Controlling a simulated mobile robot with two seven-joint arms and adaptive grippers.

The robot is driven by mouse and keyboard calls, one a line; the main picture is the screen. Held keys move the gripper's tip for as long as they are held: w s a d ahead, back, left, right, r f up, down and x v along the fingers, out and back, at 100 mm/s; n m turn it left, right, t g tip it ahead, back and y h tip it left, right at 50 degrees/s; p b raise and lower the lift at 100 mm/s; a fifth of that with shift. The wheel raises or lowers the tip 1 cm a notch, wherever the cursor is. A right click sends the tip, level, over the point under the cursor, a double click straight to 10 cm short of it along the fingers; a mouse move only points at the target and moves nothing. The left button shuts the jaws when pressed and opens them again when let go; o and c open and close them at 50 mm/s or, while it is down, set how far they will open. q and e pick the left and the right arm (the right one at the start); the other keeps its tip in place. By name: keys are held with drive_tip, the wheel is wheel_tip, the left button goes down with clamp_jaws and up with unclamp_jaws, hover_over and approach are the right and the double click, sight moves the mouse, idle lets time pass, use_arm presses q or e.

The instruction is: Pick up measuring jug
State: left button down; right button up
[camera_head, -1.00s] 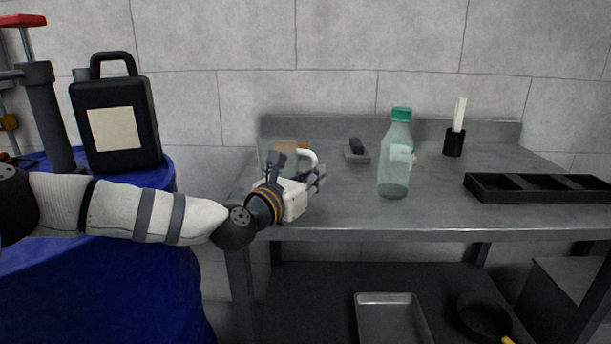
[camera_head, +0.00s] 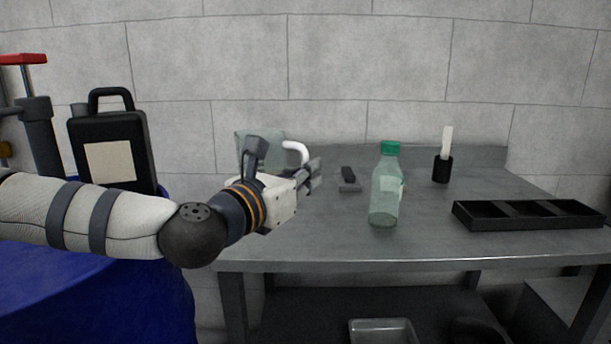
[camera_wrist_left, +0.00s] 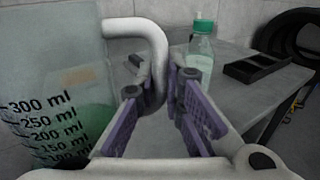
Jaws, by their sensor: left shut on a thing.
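The measuring jug is a clear, greenish vessel (camera_head: 262,146) with a white handle (camera_head: 297,150), partly hidden behind my left gripper in the head view. In the left wrist view the jug (camera_wrist_left: 50,90) fills the left side, with black ml marks and some green at its lower part. Its white handle (camera_wrist_left: 150,40) curves down between my purple-padded fingers. My left gripper (camera_head: 312,178) is shut on that handle; it also shows in the left wrist view (camera_wrist_left: 155,105). The jug appears raised above the bench top. My right gripper is out of view.
A clear bottle with a green cap (camera_head: 386,190) stands on the grey metal bench (camera_head: 330,240), right of my gripper. A black divided tray (camera_head: 530,226), a black holder (camera_head: 442,170) and a small dark block (camera_head: 348,180) are also there. A black canister (camera_head: 112,125) stands on the left.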

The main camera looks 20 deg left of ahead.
use_arm(q)
drive_tip(key=shift+s+d+r, duration=0.2)
drive_tip(key=shift+s+r, duration=0.15)
drive_tip(key=shift+s, duration=0.4)
drive_tip(key=shift+s+d+r, duration=0.25)
drive_tip(key=shift+s+r, duration=0.1)
drive_tip(key=shift+s, duration=0.35)
drive_tip(key=shift+s+d+r, duration=0.2)
drive_tip(key=shift+s+r, duration=0.15)
drive_tip(key=shift+s, duration=0.4)
idle(1.1)
